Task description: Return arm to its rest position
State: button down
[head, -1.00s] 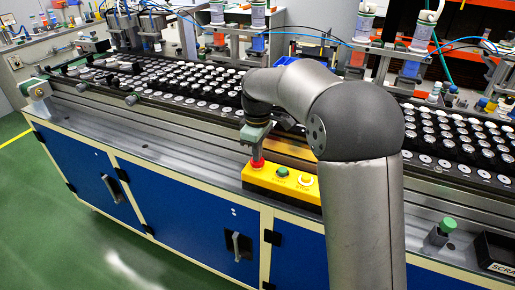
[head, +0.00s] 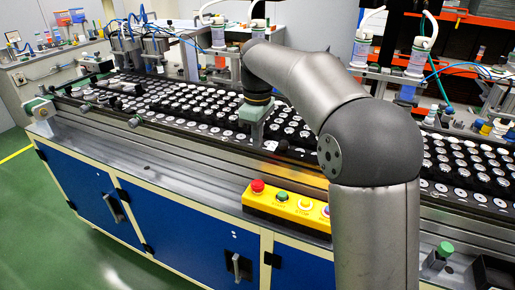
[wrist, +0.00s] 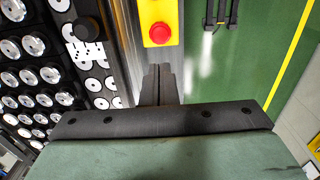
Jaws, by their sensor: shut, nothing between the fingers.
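My gripper (head: 257,138) hangs below my bent arm, above the near part of the conveyor and behind the yellow button box (head: 285,206) in the head view. Its two dark fingers are together and empty, pointing toward the bench in the wrist view (wrist: 158,72). The red button (head: 257,186) on the left end of the box is in full view and clear of the fingers. It also shows in the wrist view (wrist: 159,33), beyond the fingertips.
Trays of round speaker parts (head: 170,98) cover the conveyor on both sides of my arm. Dispensers (head: 418,55) with blue hoses stand behind it. A green button post (head: 440,255) is at the right front. The green floor (head: 50,235) is clear at the left.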

jog(key=shift+r, duration=0.15)
jog(key=s+d+f+m, duration=0.4)
jog(key=s+d, duration=0.1)
jog(key=s, duration=0.5)
jog(key=s+d+f+m, duration=0.4)
jog(key=s+d+f, duration=0.1)
jog(key=s, duration=0.5)
jog(key=s+d+f+m, duration=0.4)
jog(key=s+d+m, duration=0.1)
jog(key=s, duration=0.6)
jog(key=shift+f, duration=0.25)
